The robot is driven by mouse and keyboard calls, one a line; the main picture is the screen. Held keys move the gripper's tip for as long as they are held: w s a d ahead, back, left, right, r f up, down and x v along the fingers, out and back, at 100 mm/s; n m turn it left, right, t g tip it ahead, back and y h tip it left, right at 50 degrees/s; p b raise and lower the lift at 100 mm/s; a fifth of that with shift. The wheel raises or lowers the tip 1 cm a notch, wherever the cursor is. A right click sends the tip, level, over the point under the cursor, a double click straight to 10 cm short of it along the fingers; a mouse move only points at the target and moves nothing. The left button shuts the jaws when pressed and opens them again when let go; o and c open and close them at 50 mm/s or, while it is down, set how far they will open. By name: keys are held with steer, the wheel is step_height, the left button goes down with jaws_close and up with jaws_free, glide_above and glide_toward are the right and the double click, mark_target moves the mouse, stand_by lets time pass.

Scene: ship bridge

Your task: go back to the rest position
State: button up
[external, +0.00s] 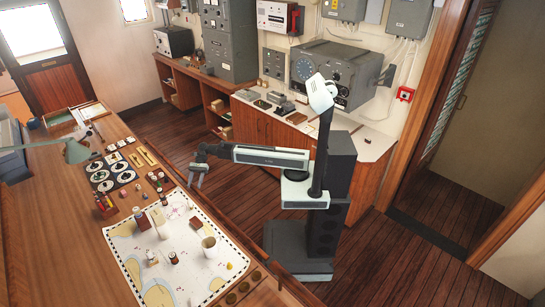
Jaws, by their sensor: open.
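My gripper (195,179) hangs at the end of my arm, pointing down, near the edge of the wooden chart table (55,225). Its fingers are apart and nothing shows between them. My arm reaches out to the left from my column, roughly level, with the wrist bent downward. My base stands on the floor between the chart table and the wall counter.
A chart (150,265) lies on the table with a white mug (209,246) and several small items. Round dials (112,172) sit farther back. The wall counter (385,145) with radio equipment (328,70) stands behind me. The floor (165,125) at the back left is clear.

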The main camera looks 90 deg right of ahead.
steer(key=shift+d, duration=0.1)
stand_by(0.3)
steer(key=s+a+r+n+g+h+p, duration=0.2)
steer(key=s+a+r+n+h+p, duration=0.3)
steer(key=p, duration=0.7)
steer(key=s+d+f+n+h, duration=0.2)
steer(key=d+f+n+h, duration=0.1)
steer(key=d+n, duration=0.4)
steer(key=s+d+f+n+h+p, duration=0.1)
steer(key=s+d+f+n+h, duration=0.1)
steer(key=d+n+h, duration=0.3)
steer(key=d+f+n, duration=0.1)
steer(key=d+n, duration=0.1)
steer(key=d, duration=0.2)
steer(key=shift+d+t+p, duration=0.15)
steer(key=shift+t+p, duration=0.15)
